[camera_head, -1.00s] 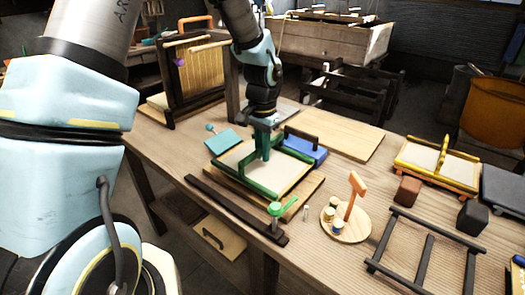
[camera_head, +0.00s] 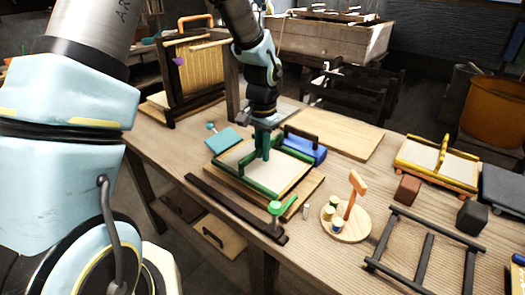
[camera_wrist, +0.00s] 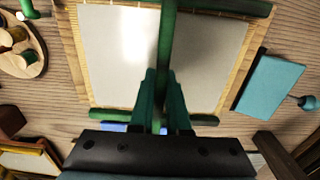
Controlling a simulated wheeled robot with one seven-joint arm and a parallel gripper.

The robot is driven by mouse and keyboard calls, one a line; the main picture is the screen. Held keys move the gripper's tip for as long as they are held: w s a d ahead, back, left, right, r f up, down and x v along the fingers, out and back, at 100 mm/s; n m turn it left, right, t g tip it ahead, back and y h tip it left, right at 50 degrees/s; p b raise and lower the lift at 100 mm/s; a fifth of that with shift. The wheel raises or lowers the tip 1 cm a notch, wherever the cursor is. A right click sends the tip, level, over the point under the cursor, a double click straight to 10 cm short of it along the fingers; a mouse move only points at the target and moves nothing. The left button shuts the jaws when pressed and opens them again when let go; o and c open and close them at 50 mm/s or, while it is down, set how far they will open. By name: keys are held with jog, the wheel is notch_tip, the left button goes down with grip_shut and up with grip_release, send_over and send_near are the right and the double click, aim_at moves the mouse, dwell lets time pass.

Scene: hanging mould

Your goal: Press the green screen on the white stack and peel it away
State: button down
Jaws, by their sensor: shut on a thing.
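The green screen (camera_head: 245,179) is a green frame with raised end bars and a middle handle bar, near the middle of the table. It lies flat over a pale board on the near side. Its green bars also show in the wrist view (camera_wrist: 220,7). My gripper (camera_head: 265,150) points down and is shut on the middle bar, its green fingers (camera_wrist: 162,80) on either side of it. Pale white panels (camera_wrist: 212,60) show on both sides of the bar, with a tan woven border. I cannot tell whether these are the white stack or the screen's own face.
A blue block with a dark handle (camera_head: 308,150) stands close behind the screen, and a teal plate (camera_head: 222,141) at its left. A dark rail (camera_head: 225,204) and a green knob (camera_head: 282,208) are in front. A bare board (camera_head: 335,128) lies behind right.

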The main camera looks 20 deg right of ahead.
jog(key=shift+r, duration=0.15)
dwell(0.5)
jog(key=shift+r+p, duration=1.05)
jog(key=shift+r, duration=0.05)
jog(key=shift+r+p, duration=2.75)
jog(key=shift+r, duration=0.75)
